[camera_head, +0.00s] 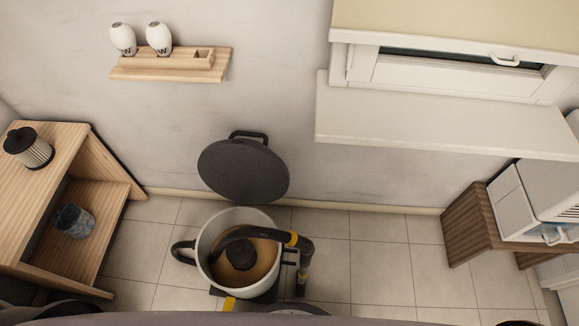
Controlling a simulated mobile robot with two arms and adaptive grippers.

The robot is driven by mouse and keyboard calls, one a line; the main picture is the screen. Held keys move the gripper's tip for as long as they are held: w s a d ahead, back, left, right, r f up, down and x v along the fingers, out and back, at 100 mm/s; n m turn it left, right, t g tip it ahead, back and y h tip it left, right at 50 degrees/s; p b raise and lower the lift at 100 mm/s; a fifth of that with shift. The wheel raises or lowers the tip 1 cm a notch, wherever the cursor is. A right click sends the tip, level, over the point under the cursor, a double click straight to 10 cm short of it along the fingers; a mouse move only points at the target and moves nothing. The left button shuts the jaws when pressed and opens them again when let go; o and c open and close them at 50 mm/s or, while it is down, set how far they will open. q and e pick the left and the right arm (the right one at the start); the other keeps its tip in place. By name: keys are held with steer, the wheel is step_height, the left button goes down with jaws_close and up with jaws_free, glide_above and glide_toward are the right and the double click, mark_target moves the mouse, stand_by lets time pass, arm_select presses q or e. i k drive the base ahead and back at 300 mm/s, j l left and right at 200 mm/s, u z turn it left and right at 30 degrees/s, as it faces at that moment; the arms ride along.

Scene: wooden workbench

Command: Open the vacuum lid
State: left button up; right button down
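The vacuum's round dark grey lid (243,171) stands raised and tilted up behind the canister, with its black handle (248,135) at the top edge. The open vacuum canister (211,231) is a pale bucket on the tiled floor. Inside it I see a tan interior and a black knob-like part (240,255). A black hose with a yellow band (292,238) arches over the canister's right rim. Whether the lid touches the rim at its lower edge is hard to tell. Neither gripper shows in the head view.
A wooden cabinet (94,165) at left holds a filter (28,148) on top and a dark cup (74,220) on its shelf. A wall shelf (170,66) carries two white shakers. A white appliance (510,200) stands at right. Floor tiles (380,240) right of the canister are clear.

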mark_target(240, 170)
steer(key=l+u, duration=0.7)
steer(key=l, duration=0.25)
steer(key=i+l+u, duration=0.1)
steer(key=l+u, duration=0.25)
